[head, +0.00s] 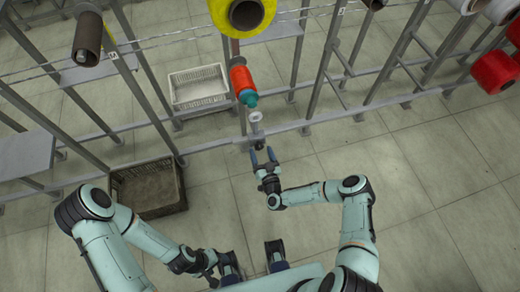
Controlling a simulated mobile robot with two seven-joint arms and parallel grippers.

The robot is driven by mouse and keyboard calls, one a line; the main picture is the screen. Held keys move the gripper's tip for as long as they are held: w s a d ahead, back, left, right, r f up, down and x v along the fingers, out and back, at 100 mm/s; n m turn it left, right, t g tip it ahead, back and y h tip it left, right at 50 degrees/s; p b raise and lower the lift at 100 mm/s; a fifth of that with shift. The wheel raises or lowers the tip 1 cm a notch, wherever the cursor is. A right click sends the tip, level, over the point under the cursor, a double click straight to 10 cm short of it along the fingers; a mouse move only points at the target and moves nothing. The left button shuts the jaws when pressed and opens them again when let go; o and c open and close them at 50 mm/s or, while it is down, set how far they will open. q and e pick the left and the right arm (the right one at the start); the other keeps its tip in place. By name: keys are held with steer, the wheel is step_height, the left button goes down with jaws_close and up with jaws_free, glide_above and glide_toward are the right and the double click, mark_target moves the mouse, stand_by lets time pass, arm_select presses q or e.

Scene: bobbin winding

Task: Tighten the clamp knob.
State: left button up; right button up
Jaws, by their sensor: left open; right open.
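A small dark clamp knob (260,145) appears on the near side of the grey rail, below an orange bobbin with a teal end (242,82). A pale round part (255,116) sits between the bobbin and the rail.
A grey metal frame (215,148) with posts runs across the view. The tiled floor at right is clear.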

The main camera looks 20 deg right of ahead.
steer(key=shift+w, duration=1)
steer(key=c, duration=1.1)
steer(key=shift+o, duration=0.2)
